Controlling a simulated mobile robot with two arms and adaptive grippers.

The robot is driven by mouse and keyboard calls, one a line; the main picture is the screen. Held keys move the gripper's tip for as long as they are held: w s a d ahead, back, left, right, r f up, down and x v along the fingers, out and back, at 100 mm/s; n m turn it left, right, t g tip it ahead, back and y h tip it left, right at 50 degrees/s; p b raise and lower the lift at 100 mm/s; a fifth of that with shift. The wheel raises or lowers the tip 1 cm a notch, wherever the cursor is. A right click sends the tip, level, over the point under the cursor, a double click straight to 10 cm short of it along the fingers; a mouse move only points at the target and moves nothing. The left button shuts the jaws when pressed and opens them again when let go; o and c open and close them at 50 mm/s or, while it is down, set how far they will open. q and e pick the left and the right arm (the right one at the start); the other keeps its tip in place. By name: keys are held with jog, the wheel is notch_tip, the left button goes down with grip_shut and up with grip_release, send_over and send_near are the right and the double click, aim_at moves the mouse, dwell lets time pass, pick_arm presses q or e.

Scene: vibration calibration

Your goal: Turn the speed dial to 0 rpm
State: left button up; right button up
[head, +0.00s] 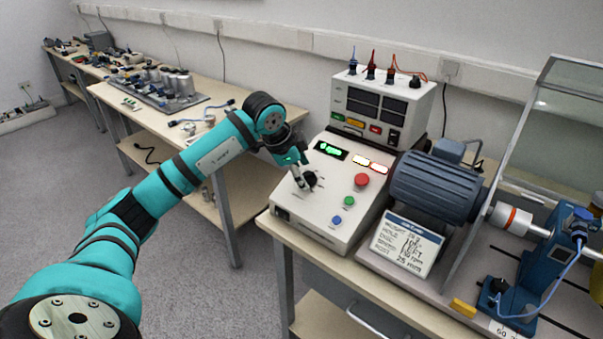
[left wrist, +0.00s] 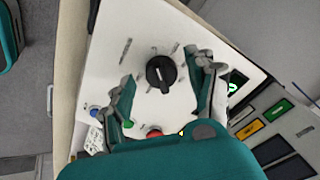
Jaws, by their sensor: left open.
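The speed dial is a black round knob (head: 309,179) on the sloped white control panel (head: 330,235). In the left wrist view the dial (left wrist: 160,73) lies between the two fingers, apart from both. My left gripper (head: 303,184) is above the dial in the head view, and in the left wrist view the gripper (left wrist: 163,92) is open and empty. A small green display (head: 331,150) sits above the dial; its reading is too small to be sure of. My right gripper is not in view.
A red button (head: 361,180), a green button (head: 349,201) and a blue button (head: 337,220) sit beside the dial. A blue motor (head: 437,187) and a printed sign (head: 408,245) stand to the right. A meter box (head: 383,108) stands behind the panel.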

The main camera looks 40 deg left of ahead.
pick_arm(q)
jog(key=v, duration=1.1)
jog(key=shift+w, duration=0.1)
